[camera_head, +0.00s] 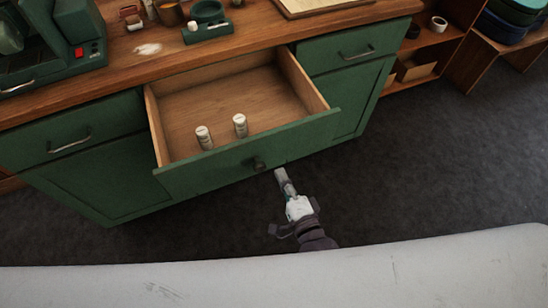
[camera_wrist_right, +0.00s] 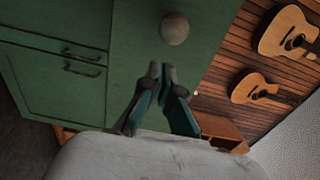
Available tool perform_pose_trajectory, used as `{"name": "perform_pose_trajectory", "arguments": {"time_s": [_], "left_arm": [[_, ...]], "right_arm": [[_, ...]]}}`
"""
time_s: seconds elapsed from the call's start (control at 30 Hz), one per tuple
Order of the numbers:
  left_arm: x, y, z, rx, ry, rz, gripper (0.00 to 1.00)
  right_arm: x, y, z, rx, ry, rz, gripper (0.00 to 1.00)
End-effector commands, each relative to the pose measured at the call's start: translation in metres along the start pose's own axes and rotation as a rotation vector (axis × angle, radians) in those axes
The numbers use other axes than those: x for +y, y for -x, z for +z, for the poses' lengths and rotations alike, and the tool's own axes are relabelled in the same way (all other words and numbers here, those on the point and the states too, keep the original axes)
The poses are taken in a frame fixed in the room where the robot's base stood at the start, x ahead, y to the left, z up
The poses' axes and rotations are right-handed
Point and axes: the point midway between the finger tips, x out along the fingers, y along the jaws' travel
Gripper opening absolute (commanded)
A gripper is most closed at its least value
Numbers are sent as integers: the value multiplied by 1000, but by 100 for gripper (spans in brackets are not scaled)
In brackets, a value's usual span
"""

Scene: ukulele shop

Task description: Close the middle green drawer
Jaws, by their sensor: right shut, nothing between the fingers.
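The middle green drawer (camera_head: 225,158) is pulled open, its wooden inside showing between two shut drawers. Two small white bottles (camera_head: 204,138) stand upright inside it near the front. A dark round knob (camera_head: 259,163) sits on its front panel; a round knob (camera_wrist_right: 174,29) also shows in the right wrist view, just beyond the fingertips. My right gripper (camera_head: 279,172) is shut and empty, just in front of the drawer front, slightly right of the knob. In the right wrist view the right gripper (camera_wrist_right: 161,72) points at the green front, apart from the knob. My left gripper is not seen.
The wooden countertop (camera_head: 130,62) above holds a green coffee machine (camera_head: 75,40), a small green scale (camera_head: 208,25) and a board (camera_head: 318,5). Open shelves (camera_head: 430,50) stand at the right. Dark floor (camera_head: 430,160) is clear at the right. Guitars (camera_wrist_right: 290,30) hang on a slatted wall.

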Motion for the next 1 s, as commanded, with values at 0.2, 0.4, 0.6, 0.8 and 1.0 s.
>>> {"name": "perform_pose_trajectory", "arguments": {"time_s": [0.2, 0.4, 0.6, 0.8, 1.0], "left_arm": [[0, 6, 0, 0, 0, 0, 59], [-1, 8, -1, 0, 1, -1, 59], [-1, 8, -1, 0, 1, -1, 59], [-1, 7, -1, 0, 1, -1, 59], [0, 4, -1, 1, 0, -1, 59]], "right_arm": [[-1, -40, 0, 0, 1, 0, 0], [0, -55, 0, 0, 1, 1, 0], [1, -57, 0, 0, 1, 2, 0], [1, -57, 0, 0, 2, 1, 0], [1, -66, 0, 0, 1, -1, 0]]}}
